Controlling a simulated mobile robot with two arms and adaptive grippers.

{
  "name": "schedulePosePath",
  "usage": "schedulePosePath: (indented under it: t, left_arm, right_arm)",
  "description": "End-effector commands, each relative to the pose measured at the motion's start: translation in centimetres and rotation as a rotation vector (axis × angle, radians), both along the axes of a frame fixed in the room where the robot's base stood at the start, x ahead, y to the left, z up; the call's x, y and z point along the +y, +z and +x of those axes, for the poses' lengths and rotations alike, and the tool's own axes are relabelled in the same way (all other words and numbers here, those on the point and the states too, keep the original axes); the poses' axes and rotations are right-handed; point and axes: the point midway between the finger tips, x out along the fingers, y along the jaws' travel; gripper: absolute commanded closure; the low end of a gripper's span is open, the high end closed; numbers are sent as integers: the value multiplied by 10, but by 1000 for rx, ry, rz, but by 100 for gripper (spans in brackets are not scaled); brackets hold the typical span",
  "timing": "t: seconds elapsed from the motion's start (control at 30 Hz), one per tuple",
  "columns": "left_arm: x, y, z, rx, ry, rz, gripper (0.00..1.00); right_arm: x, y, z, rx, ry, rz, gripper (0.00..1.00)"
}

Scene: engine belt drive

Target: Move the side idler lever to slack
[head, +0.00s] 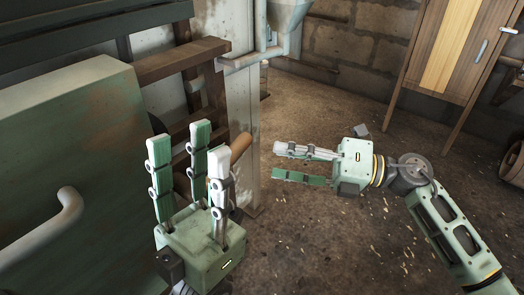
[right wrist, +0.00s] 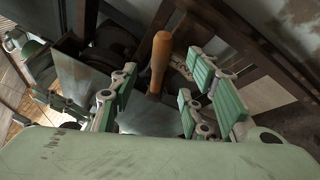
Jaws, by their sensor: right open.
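A lever with a rounded wooden handle (head: 240,147), which looks like the side idler lever, stands at the side of the machine frame in the head view. Its lower part is hidden behind my left gripper. My left gripper (head: 193,150) points upward in front of the frame, fingers spread, with nothing seen between them. My right gripper (head: 290,164) is open and empty, to the right of the handle and pointing left at it, with a gap between. In the right wrist view the handle (right wrist: 161,62) stands upright beyond and between the open fingers (right wrist: 155,95).
A large green panel (head: 70,150) with a curved pipe handle (head: 50,230) fills the left. Rusty brown beams (head: 180,60) and a pale post (head: 243,110) stand behind my left gripper. A wooden cabinet (head: 455,50) is at the back right. The floor (head: 320,230) between the arms is clear.

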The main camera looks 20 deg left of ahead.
Motion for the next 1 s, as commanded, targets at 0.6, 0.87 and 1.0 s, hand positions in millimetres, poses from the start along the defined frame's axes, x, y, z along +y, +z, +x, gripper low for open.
schedulePosePath:
  t: [0.6, 0.87, 1.0]
  left_arm:
    - [0, 0, 0, 1, 0, 0, 66]
    - [0, 0, 0, 1, 0, 0, 66]
    - [0, 0, 0, 1, 0, 0, 66]
  right_arm:
    - [-32, -1, 3, 0, 1, 1, 57]
    - [-26, 4, -16, 43, 31, 60, 57]
    - [-21, 27, -68, 178, 110, 256, 57]
